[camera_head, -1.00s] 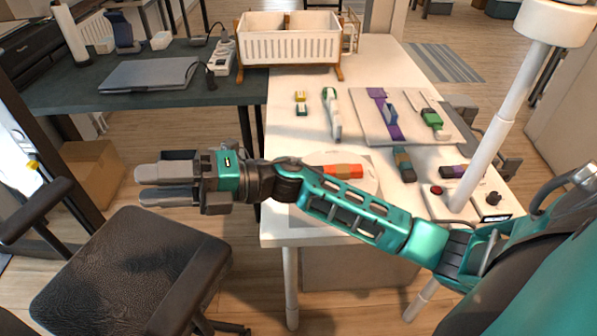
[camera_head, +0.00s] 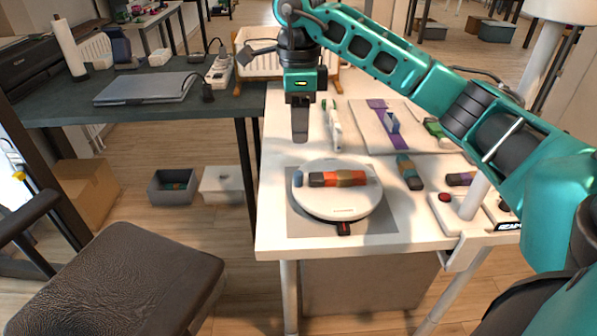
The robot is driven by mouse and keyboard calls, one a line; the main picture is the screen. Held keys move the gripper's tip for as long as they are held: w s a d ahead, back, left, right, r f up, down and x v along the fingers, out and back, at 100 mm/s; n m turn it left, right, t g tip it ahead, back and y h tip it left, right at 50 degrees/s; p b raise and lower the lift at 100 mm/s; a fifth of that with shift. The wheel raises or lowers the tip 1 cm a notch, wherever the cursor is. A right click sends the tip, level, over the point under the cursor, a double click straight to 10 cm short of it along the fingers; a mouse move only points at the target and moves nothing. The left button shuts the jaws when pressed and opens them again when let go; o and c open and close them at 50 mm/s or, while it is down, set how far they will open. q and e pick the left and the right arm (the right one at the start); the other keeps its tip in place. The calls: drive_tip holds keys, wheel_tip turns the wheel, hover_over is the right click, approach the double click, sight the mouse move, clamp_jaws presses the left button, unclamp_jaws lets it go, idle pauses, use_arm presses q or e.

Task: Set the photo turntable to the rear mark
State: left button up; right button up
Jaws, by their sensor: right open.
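The photo turntable (camera_head: 345,205) is a round white disc with a dark underside, on a grey mat (camera_head: 300,222) at the near end of the white table. A striped red, brown and orange bar (camera_head: 330,179) lies across its top. A small blue knob (camera_head: 297,179) stands at its left rim. A black tab with a red spot (camera_head: 344,228) is at the front. I cannot make out a rear mark. My right gripper (camera_head: 300,138) points down above the table, behind and left of the disc, apart from it. It is open and holds nothing visible; its fingers overlap in this view.
A light board with purple and green items (camera_head: 408,140) lies behind right. A green-and-white tool (camera_head: 333,135) stands near the gripper. A multicoloured block (camera_head: 409,172) and a control box with a red button (camera_head: 444,198) are on the right. A chair (camera_head: 120,280) is at front left.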

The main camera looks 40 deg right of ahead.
sight(299, 172)
wheel_tip(299, 172, down, 11)
drive_tip(key=shift+f+b, duration=0.2)
drive_tip(key=shift+b, duration=0.55)
drive_tip(key=shift+c, duration=0.2)
clamp_jaws()
